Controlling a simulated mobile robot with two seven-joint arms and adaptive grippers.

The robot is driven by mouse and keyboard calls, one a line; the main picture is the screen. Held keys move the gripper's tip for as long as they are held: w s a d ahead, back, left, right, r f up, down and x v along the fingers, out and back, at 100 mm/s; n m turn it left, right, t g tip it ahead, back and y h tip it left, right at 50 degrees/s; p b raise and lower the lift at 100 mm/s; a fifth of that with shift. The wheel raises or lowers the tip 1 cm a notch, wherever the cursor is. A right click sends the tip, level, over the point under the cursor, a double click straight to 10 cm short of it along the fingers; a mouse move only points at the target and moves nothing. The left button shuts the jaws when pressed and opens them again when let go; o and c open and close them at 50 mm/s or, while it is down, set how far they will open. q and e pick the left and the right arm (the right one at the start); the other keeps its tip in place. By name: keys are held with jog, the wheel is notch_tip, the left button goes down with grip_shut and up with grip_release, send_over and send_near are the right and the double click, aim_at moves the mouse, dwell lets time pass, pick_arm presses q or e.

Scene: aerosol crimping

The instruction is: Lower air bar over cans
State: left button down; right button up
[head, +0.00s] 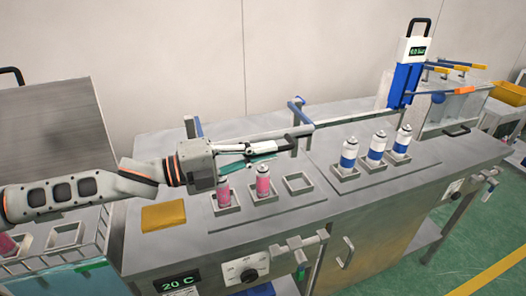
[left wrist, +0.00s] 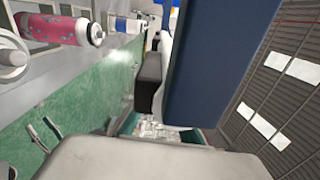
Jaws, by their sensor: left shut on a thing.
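The air bar (head: 345,118) is a long pale bar running from a blue upright unit (head: 405,82) at the back right toward the left, raised above the cans. My left gripper (head: 287,143) is at its left end, shut on a dark blue part that fills much of the left wrist view (left wrist: 212,60). Exact contact is partly hidden. Two pink cans (head: 263,184) (head: 224,193) stand upright in left square holders, just below the gripper. Three blue-and-white cans (head: 348,153) (head: 377,146) (head: 402,141) stand upright in right holders. My right gripper is out of view.
An empty square holder (head: 298,183) sits right of the pink cans. A yellow pad (head: 163,215) lies on the steel bench (head: 335,220) at left. Blue brackets (head: 193,126) rise at the bench's back. Valves and a dial (head: 249,275) line the front.

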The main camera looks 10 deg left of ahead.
pick_arm(q)
jog(key=c, duration=2.1)
grip_release()
jog(key=shift+f, duration=0.3)
jog(key=shift+c, duration=0.2)
jog(key=shift+r, duration=0.1)
jog(key=v, duration=1.2)
jog(key=shift+s, duration=0.1)
